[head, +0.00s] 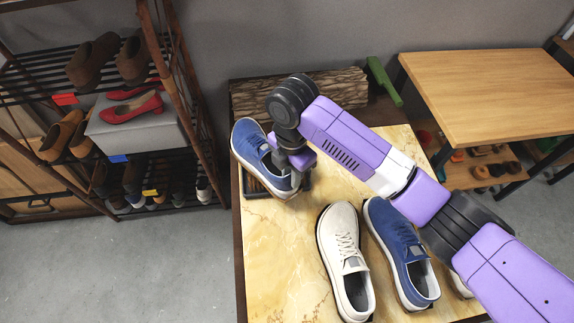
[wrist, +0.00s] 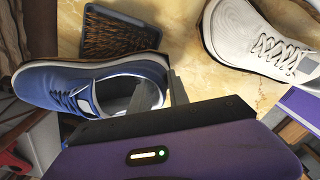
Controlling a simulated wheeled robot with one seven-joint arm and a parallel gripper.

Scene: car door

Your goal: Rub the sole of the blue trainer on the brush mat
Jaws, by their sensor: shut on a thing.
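My gripper (head: 303,178) is shut on the heel end of a blue trainer (head: 250,146) at the left edge of the table. In the wrist view the fingers (wrist: 174,92) close on the rim of the trainer's opening, and its toe (wrist: 35,82) points left. The brush mat (head: 252,188), with brown bristles, lies mostly hidden beneath the trainer in the head view. In the wrist view the mat (wrist: 118,36) shows just beyond the trainer, its near edge covered. I cannot tell whether the sole touches the bristles.
A cream shoe (head: 343,257) and a second blue trainer (head: 398,250) stand on the yellow table (head: 275,250). A pale shoe is partly hidden by my arm. A shoe rack (head: 150,110) stands left, a wooden bench (head: 490,95) right. The table's left front is clear.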

